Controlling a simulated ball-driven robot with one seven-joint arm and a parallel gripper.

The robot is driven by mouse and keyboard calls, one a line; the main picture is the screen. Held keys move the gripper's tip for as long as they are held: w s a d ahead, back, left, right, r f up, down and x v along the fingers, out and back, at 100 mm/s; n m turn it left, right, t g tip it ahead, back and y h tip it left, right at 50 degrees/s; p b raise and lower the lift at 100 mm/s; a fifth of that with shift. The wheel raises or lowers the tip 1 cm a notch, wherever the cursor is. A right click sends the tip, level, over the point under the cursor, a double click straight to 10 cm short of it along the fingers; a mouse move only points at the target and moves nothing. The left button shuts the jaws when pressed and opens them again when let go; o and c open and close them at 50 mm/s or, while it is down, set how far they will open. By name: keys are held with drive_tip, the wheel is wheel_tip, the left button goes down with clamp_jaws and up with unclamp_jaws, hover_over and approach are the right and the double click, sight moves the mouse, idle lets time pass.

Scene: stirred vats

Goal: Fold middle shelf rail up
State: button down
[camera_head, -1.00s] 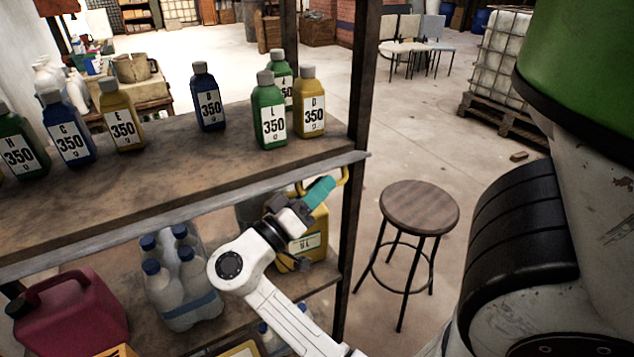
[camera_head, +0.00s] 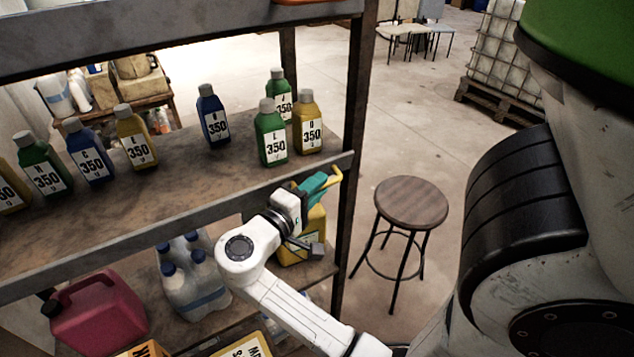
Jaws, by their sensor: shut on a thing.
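The middle shelf rail (camera_head: 180,226) is a long grey bar along the front edge of the middle shelf (camera_head: 100,215). Its broad face shows, and its right end reaches the dark front post. A yellow handle (camera_head: 336,175) shows near that right end, just under the rail. My gripper (camera_head: 321,183), with teal fingers, is shut on the yellow handle, in front of the post. The fingers partly hide the handle, so its joint with the rail is hard to see.
Several labelled bottles, such as a green one (camera_head: 270,135), stand on the middle shelf behind the rail. Below are a yellow canister (camera_head: 312,232), white bottles (camera_head: 196,277) and a red jerrycan (camera_head: 98,312). A stool (camera_head: 411,203) stands right of the shelf; floor around it is clear.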

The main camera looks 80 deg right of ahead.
drive_tip(key=shift+w+d+r+n+y, duration=0.2)
drive_tip(key=shift+r+n+y, duration=0.15)
drive_tip(key=shift+n, duration=0.65)
drive_tip(key=shift+r, duration=0.1)
drive_tip(key=c, duration=1.1)
unclamp_jaws()
drive_tip(key=shift+d, duration=0.1)
drive_tip(key=shift+b+v, duration=1.3)
drive_tip(key=shift+v, duration=4.15)
drive_tip(key=shift+r, duration=0.1)
